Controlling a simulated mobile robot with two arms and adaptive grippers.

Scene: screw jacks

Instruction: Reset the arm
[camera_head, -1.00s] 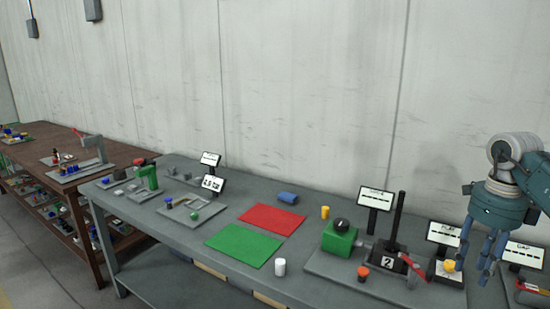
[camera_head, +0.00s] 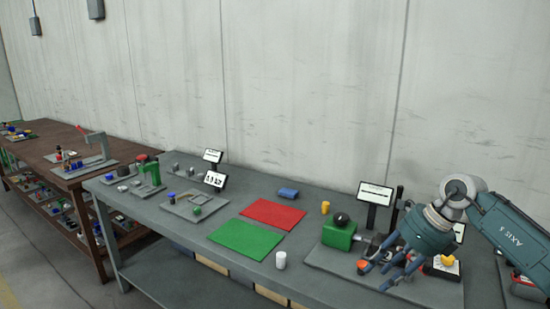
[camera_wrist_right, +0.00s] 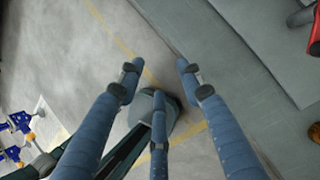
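My right gripper (camera_head: 378,274) comes in from the right in the head view, over the front right part of the grey table (camera_head: 190,228). Its blue fingers are spread and point down to the left, in front of the jack plate (camera_head: 325,262). In the right wrist view the three fingers of the right gripper (camera_wrist_right: 158,85) stand apart with nothing between them, with floor behind them. My right arm hides part of the signs and objects behind it. My left gripper is in neither view.
A green block with a black knob (camera_head: 338,233) stands on the jack plate. A red mat (camera_head: 272,215), a green mat (camera_head: 245,239), a white cylinder (camera_head: 281,260) and a yellow cylinder (camera_head: 325,207) are left of it. A brown table (camera_head: 40,151) stands at far left.

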